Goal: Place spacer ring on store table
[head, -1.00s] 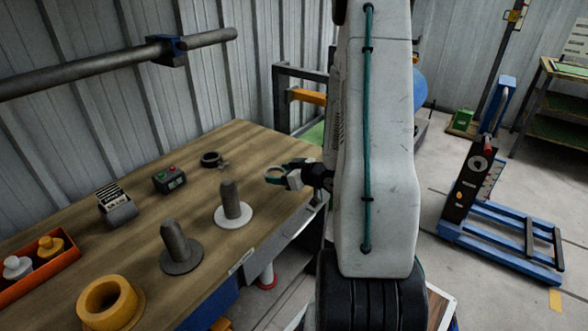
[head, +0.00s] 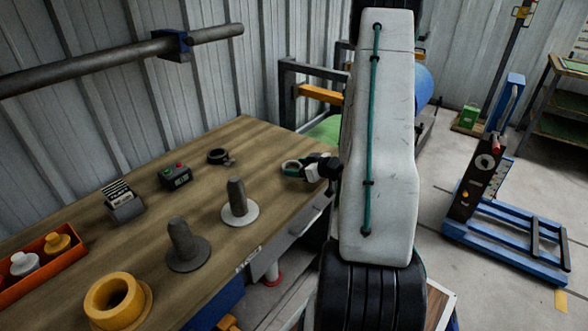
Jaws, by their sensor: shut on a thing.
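My gripper (head: 293,167) is over the far right part of the wooden table (head: 215,240), close to its right edge. The fingers partly hide the ring. I cannot tell whether the ring touches the tabletop or is held just above it. My white arm link stands to the right of the gripper and hides part of the wrist.
On the table are a white-based post (head: 238,198), a grey-based post (head: 184,243), a yellow ring (head: 112,300), a dark clamp ring (head: 217,156), a button box (head: 175,176), a card holder (head: 123,203) and an orange tray (head: 45,270). Wood between the clamp ring and gripper is bare.

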